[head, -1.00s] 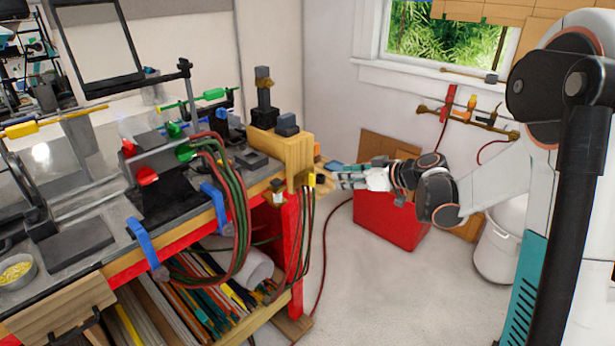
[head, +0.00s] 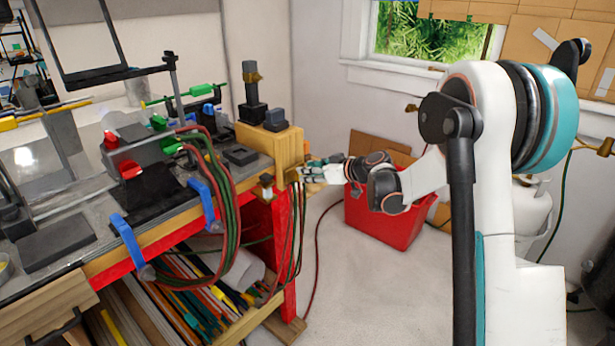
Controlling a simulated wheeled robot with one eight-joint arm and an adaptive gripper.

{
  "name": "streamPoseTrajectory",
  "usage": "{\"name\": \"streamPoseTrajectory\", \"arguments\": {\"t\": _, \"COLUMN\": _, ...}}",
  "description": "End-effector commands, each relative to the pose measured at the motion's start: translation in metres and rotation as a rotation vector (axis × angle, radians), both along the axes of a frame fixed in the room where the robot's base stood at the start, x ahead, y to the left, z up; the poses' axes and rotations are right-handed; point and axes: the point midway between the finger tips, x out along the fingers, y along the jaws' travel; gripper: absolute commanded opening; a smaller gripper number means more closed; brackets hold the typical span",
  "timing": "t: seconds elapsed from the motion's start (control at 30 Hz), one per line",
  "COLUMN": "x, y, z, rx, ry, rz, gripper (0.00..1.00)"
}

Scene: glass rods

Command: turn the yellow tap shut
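A small yellow piece that looks like the yellow tap (head: 291,175) shows at the right end of the workbench, beside a brass fitting (head: 265,187), with hoses hanging below. It is tiny in view and partly hidden, so I cannot tell how its handle is turned. My gripper (head: 304,172) reaches in from the right at bench-top height, its fingers pointing left. Its tips are at or very close to the tap; I cannot tell whether they touch. The fingers are too small to show whether they are open or shut.
The workbench (head: 100,243) fills the left, with a burner holding red and green knobs (head: 130,169), blue clamps (head: 127,240) and looping red and green hoses (head: 228,220). A red box (head: 385,222) stands behind my arm. The floor in front is clear.

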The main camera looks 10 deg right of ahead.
Motion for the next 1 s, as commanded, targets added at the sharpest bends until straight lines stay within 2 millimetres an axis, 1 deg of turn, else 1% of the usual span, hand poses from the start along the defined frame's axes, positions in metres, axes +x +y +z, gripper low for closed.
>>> {"name": "streamPoseTrajectory", "arguments": {"t": 0.03, "x": 0.0042, "y": 0.0032, "z": -0.0037, "rx": 0.0, "ry": 0.0, "rz": 0.001, "gripper": 0.32}}
{"name": "streamPoseTrajectory", "arguments": {"t": 0.2, "x": 0.0112, "y": 0.008, "z": -0.0062, "rx": 0.0, "ry": 0.0, "rz": -0.001, "gripper": 0.32}}
{"name": "streamPoseTrajectory", "arguments": {"t": 0.47, "x": 0.0123, "y": 0.0088, "z": -0.0059, "rx": 0.0, "ry": 0.0, "rz": -0.001, "gripper": 0.32}}
{"name": "streamPoseTrajectory", "arguments": {"t": 0.5, "x": 0.0121, "y": 0.0088, "z": -0.0059, "rx": 0.0, "ry": 0.0, "rz": -0.001, "gripper": 0.29}}
{"name": "streamPoseTrajectory", "arguments": {"t": 0.57, "x": 0.0122, "y": 0.0087, "z": -0.0059, "rx": 0.0, "ry": 0.0, "rz": -0.001, "gripper": 0.16}}
{"name": "streamPoseTrajectory", "arguments": {"t": 0.6, "x": 0.0121, "y": 0.0087, "z": -0.006, "rx": 0.0, "ry": 0.0, "rz": -0.001, "gripper": 0.07}}
{"name": "streamPoseTrajectory", "arguments": {"t": 0.63, "x": 0.0121, "y": 0.0087, "z": -0.006, "rx": 0.0, "ry": 0.0, "rz": -0.001, "gripper": 0.0}}
{"name": "streamPoseTrajectory", "arguments": {"t": 1.0, "x": 0.0124, "y": 0.008, "z": -0.006, "rx": 0.013, "ry": 0.01, "rz": 0.0, "gripper": 0.0}}
